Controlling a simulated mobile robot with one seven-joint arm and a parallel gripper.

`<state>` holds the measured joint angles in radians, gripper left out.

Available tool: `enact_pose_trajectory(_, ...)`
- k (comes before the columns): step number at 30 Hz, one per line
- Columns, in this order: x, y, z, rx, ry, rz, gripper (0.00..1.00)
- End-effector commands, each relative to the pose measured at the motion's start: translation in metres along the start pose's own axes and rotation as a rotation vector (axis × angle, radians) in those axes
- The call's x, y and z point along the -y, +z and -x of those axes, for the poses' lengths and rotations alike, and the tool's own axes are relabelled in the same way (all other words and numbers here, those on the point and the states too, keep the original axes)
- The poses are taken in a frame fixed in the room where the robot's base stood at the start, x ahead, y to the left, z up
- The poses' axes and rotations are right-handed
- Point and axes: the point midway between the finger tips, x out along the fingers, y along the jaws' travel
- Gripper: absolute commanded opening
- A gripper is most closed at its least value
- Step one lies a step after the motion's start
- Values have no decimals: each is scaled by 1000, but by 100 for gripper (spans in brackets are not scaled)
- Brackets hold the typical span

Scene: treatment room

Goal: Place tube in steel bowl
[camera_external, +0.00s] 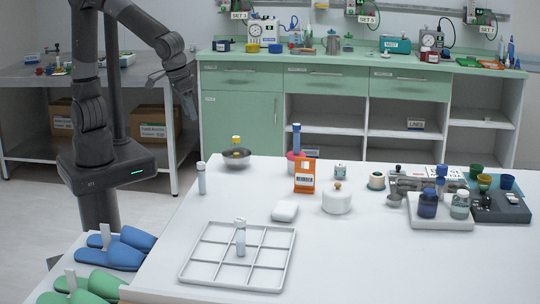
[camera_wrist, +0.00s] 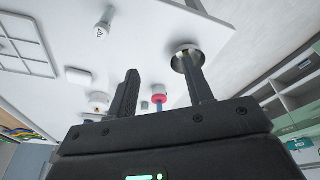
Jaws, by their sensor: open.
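A pale capped tube (camera_external: 201,181) stands upright on the white table near its left edge; it also shows in the wrist view (camera_wrist: 104,22). Another pale tube (camera_external: 240,242) stands in the white divided tray (camera_external: 190,270). The steel bowl (camera_external: 233,164) is at the table's back left, with something yellow showing at it. In the wrist view the bowl (camera_wrist: 180,63) is partly hidden behind my right finger. My gripper (camera_wrist: 160,66) is open, with nothing between its fingers. In the external view my gripper (camera_external: 188,108) hangs above and beyond the table's back left corner.
A pink-and-white container with a blue-topped tube (camera_external: 297,140), an orange labelled holder (camera_external: 304,186), a white lidded jar (camera_external: 337,203) and a white block (camera_external: 285,211) stand right of the bowl. The table between tube and bowl looks clear.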

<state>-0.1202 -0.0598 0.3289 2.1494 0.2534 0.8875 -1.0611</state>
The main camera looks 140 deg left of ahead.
Motion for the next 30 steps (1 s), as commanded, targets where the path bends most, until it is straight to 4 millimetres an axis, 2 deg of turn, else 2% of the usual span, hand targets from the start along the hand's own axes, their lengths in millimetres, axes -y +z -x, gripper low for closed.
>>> enact_pose_trajectory(3, 1, 34, 28, 15, 86, -181, 47)
enact_pose_trajectory(9, 10, 91, 66, 7, 217, -497, 47)
enact_pose_trajectory(18, 42, 169, 108, -82, 386, -970, 47)
enact_pose_trajectory(24, 62, 203, 119, -154, 450, -1198, 47)
enact_pose_trajectory(30, 69, 215, 122, -184, 470, -1282, 47)
